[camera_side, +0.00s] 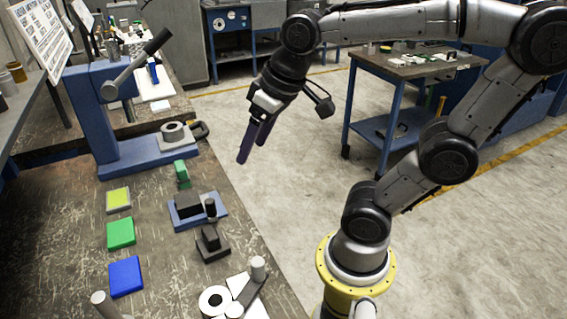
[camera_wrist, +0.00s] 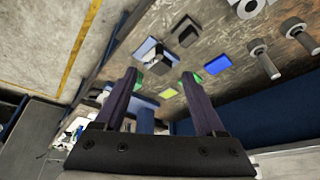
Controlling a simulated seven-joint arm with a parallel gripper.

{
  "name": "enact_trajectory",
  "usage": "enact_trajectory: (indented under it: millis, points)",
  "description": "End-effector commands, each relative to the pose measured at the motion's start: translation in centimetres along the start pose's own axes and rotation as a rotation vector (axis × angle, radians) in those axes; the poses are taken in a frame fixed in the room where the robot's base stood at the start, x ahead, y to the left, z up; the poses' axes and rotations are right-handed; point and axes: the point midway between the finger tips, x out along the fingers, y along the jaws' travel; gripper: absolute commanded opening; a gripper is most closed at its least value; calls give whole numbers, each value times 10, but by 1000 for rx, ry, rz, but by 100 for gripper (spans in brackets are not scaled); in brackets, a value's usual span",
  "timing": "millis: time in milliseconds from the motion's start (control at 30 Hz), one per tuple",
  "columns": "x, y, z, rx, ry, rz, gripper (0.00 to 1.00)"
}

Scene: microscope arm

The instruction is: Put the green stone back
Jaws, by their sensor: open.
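Two green things lie on the bench, and I cannot tell for sure which is the green stone. A small upright green piece (camera_side: 182,174) stands in front of the blue press, and a flat green square block (camera_side: 121,233) lies between a yellow block and a blue block. My gripper (camera_side: 251,150) is open and empty, raised in the air to the right of the small green piece. In the wrist view, my fingers (camera_wrist: 160,77) partly cover both the small green piece (camera_wrist: 139,77) and the green square block (camera_wrist: 198,78).
The yellow block (camera_side: 118,199) and blue block (camera_side: 126,277) flank the green square. A blue fixture with a black block (camera_side: 190,209), a dark stepped block (camera_side: 212,243) and a white ring (camera_side: 214,300) stand along the right side. The blue press (camera_side: 97,115) rises at the back.

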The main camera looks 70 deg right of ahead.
Motion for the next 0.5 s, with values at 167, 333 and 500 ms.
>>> enact_trajectory:
  millis: [167, 333, 500]
  points:
    - [1, -1, 49, -98, 64, -17, 72]
    - [5, 0, 66, -134, 85, -22, 72]
    - [5, 0, 67, -137, 85, -22, 72]
